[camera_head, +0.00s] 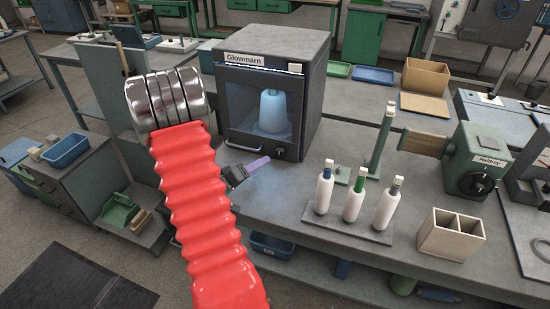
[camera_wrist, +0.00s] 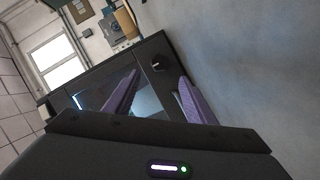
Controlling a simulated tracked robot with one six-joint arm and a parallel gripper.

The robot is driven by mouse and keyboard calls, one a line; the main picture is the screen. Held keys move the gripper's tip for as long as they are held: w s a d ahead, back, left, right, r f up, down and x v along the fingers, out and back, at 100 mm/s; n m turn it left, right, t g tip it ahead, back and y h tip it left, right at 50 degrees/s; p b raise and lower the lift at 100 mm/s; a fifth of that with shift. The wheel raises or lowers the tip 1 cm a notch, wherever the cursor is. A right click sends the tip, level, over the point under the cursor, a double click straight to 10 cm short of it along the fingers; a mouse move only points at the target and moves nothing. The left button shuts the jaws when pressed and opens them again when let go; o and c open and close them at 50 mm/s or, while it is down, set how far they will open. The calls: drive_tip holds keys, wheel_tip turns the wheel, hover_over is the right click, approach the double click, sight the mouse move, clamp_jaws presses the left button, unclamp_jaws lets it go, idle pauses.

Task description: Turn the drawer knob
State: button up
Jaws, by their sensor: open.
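A dark knob (camera_wrist: 157,64) with a pale mark sits on the front panel of a dark cabinet labelled "Glowmarn" (camera_head: 229,138). In the head view this knob (camera_head: 280,150) is at the lower right of the cabinet's front. My gripper (camera_head: 262,162) is in front of the cabinet's lower edge, to the left of the knob in the picture. In the wrist view my gripper (camera_wrist: 159,78) has its two purple fingers apart and nothing between them. The knob appears ahead, between the fingertips, and looks clear of them. I cannot tell which part is a drawer.
Three white bottles (camera_head: 353,195) stand on a rack to the right. A divided box (camera_head: 449,236) and a green "Haldoy" machine (camera_head: 480,160) stand farther right. My red arm hides part of the left side.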

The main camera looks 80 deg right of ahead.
sight(278, 155)
drive_tip(key=x, duration=1)
drive_tip(key=shift+s+d, duration=0.15)
drive_tip(key=shift+d, duration=0.1)
drive_tip(key=c, duration=1)
